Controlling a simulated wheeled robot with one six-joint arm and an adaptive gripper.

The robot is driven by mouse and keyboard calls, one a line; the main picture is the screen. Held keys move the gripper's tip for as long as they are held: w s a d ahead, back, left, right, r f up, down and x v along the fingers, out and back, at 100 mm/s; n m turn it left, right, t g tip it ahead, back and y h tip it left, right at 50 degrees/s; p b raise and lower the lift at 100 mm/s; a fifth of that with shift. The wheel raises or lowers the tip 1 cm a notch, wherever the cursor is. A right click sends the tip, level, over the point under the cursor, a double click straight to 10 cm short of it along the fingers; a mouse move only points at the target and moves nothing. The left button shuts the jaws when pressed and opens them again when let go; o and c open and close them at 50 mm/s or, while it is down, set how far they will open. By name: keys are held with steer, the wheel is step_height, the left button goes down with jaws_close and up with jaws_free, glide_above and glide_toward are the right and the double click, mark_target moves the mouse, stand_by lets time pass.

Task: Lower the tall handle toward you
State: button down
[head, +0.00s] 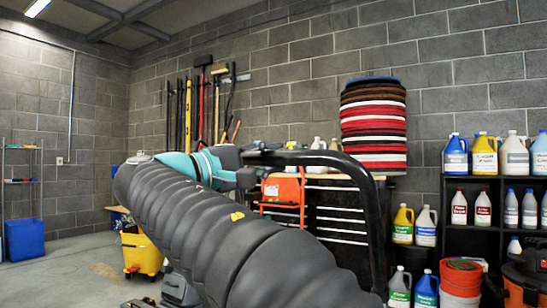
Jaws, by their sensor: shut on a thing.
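The tall black handle (376,205) rises from the bottom of the head view. It bends at the top and runs left as a bar across the middle. My gripper (248,165) is at the left end of this bar, past the teal band of my wrist, and is shut on the handle. The fingertips are small and dark against the dark bar, so their exact contact is hard to see. The handle stands upright. My grey ribbed arm hides its left side and whatever is below it.
A black tool chest (340,218) with bottles on top stands behind the handle. A stack of red, black and white pads (374,125) rises above it. Bottle shelves (478,182) fill the right. A yellow bucket (142,252) and open floor (75,278) are at left.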

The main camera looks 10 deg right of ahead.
steer(key=c, duration=0.9)
jaws_free()
steer(key=shift+o, duration=0.2)
steer(key=v, duration=1.2)
